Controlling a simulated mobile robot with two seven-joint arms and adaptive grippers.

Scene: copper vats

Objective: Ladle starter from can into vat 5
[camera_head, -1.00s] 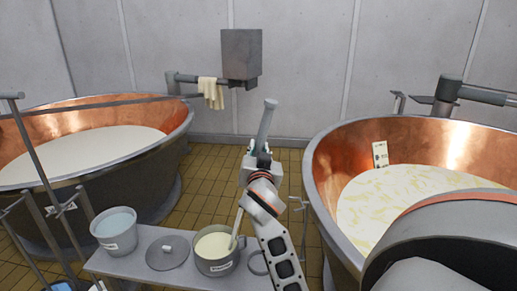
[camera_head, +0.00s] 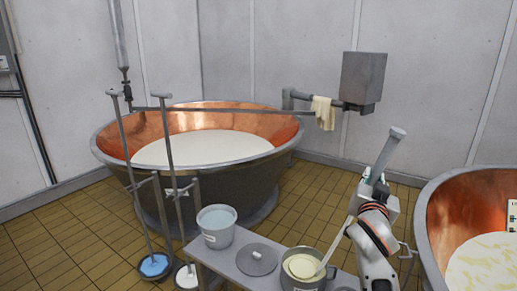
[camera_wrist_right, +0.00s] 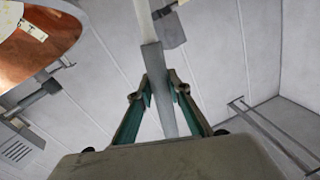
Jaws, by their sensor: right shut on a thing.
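The starter can (camera_head: 304,284) is a grey pot on the bench, with cream-coloured liquid inside. My right gripper (camera_head: 376,182) is above and right of the can, shut on the grey handle of the ladle (camera_head: 390,150). The ladle's pale shaft slants down left into the can; a round pale shape at the can's mouth may be its bowl. The wrist view shows the ladle handle (camera_wrist_right: 158,85) between the fingertips (camera_wrist_right: 157,88). A copper vat (camera_head: 235,120) of white milk stands behind left; its label is unreadable. My left gripper is out of view.
The bench (camera_head: 231,265) also carries a bucket (camera_head: 217,238) of bluish liquid and a grey lid (camera_head: 257,261). Upright poles (camera_head: 172,150) stand before the left vat. Another vat (camera_head: 450,205) with yellowish pieces is at right. A cloth (camera_head: 322,112) hangs behind.

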